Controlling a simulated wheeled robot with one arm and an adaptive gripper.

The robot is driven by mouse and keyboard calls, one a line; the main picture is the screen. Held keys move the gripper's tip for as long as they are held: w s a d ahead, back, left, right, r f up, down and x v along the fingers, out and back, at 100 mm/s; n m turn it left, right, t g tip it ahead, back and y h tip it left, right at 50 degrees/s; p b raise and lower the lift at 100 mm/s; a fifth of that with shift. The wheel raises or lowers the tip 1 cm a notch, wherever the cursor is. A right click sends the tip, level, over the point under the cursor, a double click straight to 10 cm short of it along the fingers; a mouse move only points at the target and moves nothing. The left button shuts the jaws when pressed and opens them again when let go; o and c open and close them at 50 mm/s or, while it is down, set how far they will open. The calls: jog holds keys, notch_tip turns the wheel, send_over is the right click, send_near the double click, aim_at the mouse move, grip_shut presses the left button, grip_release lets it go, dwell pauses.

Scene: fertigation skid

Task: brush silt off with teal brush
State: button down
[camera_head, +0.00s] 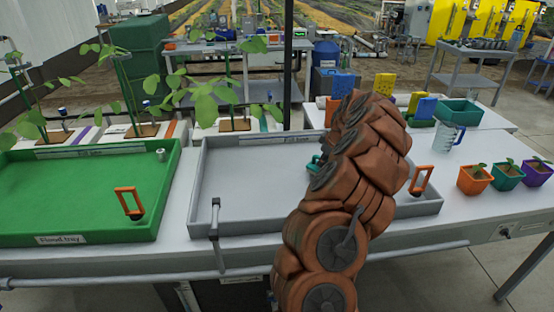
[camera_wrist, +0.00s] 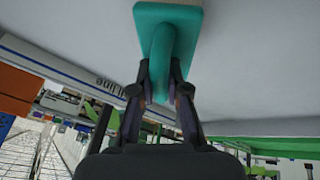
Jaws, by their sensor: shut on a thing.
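In the wrist view my gripper (camera_wrist: 160,85) is shut on the handle of the teal brush (camera_wrist: 166,30), whose flat head is at the top of the picture. In the head view a small teal part of the brush (camera_head: 314,162) shows beside my arm, over the grey tray (camera_head: 250,205). My arm hides the gripper there and much of the tray's right part. I cannot make out silt on the visible tray floor, and cannot tell whether the brush touches it.
A green flood tray (camera_head: 75,205) stands left, with an orange-handled piece (camera_head: 129,203) in it. Another orange handle (camera_head: 421,180) is at the grey tray's right end. A clear jug (camera_head: 447,140), a teal bin (camera_head: 461,112) and potted seedlings (camera_head: 474,180) stand right. Leafy plants (camera_head: 205,95) rise behind.

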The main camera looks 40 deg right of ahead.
jog(key=shift+w+a+r, duration=0.1)
jog(key=shift+a+r, duration=0.1)
jog(key=shift+r, duration=2.85)
